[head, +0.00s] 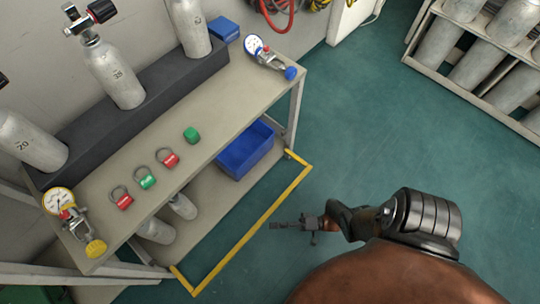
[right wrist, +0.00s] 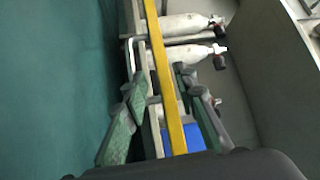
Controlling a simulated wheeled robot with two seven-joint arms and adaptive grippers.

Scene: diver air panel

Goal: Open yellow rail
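The yellow rail (head: 248,232) is a thin bar running along the low front side of the workbench, with short end pieces turning back toward the bench legs. My right gripper (head: 277,226) is close to the outer side of its long bar, above the green floor. In the right wrist view the yellow rail (right wrist: 164,70) crosses the picture lengthwise and passes between the spread fingers of my right gripper (right wrist: 158,88). The fingers are open. I cannot tell whether the rail is between the pads or beyond them. My left gripper is not in view.
The workbench (head: 225,110) holds several grey cylinders, gauges with valves, and padlock-like tags. A blue bin (head: 245,150) and more cylinders sit on its lower shelf. A cylinder rack (head: 470,85) stands at the upper right. The green floor (head: 350,130) between is clear.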

